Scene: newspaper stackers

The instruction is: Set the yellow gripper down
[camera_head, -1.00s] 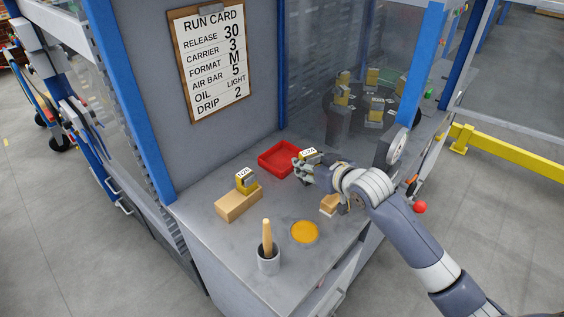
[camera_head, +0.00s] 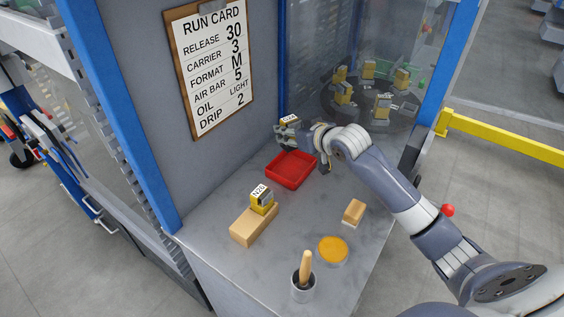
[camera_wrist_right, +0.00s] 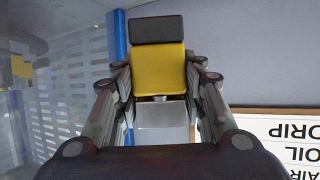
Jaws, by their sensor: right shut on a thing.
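A yellow gripper (camera_wrist_right: 159,70) with a dark pad on its end and a grey block at its base is held between the fingers of my right gripper (camera_wrist_right: 160,88), which is shut on it. In the head view my right gripper (camera_head: 286,136) is at the back of the grey table, above and just behind the red tray (camera_head: 290,169). Only a small part of the held piece, with a white label, shows there. A second yellow gripper (camera_head: 262,203) with a white label stands on a wooden block (camera_head: 253,226). My left gripper is not in view.
A grey cup with a wooden handle (camera_head: 304,266), an orange disc (camera_head: 332,250) and a small wooden-topped brush or block (camera_head: 354,212) stand at the front right. The run card (camera_head: 213,66) hangs behind. A carousel with several yellow pieces (camera_head: 382,105) is behind the clear panel.

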